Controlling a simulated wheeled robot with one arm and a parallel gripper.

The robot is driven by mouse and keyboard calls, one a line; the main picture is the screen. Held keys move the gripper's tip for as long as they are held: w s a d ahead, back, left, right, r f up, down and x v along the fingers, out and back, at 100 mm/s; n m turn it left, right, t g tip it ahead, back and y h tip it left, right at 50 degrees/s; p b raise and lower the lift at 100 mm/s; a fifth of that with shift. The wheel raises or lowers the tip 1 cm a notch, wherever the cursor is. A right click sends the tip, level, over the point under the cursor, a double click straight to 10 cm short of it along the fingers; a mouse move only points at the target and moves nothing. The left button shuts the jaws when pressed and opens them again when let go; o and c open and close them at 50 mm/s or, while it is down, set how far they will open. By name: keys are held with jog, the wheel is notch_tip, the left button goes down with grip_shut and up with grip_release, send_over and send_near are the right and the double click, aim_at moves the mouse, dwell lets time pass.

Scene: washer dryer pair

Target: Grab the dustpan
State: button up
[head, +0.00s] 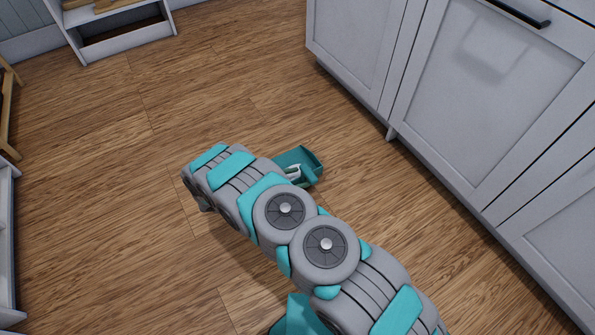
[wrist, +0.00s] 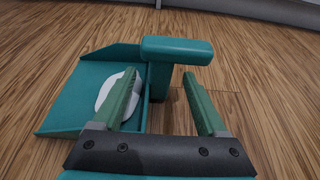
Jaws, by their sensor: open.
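The dustpan is teal and lies on the wood floor. In the wrist view its flat pan (wrist: 70,105) is at the left, and its thick handle (wrist: 177,50) runs across just beyond my fingertips. My gripper (wrist: 160,76) is open, with two green fingers. The left finger overlaps the pan's side in the picture, and the right finger is over bare floor. I cannot tell whether either touches the dustpan.
A white rounded object (wrist: 108,92) shows in the pan, partly behind the left finger. White cabinets (head: 480,90) stand along the right. A white shelf unit (head: 115,30) stands at the far left, with other furniture at the left edge. The floor (head: 110,170) left of my arm is clear.

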aim_at(302, 177)
jog(key=x, duration=0.4)
jog(key=shift+d, duration=0.1)
jog(key=shift+c, duration=0.2)
grip_shut()
dwell(0.3)
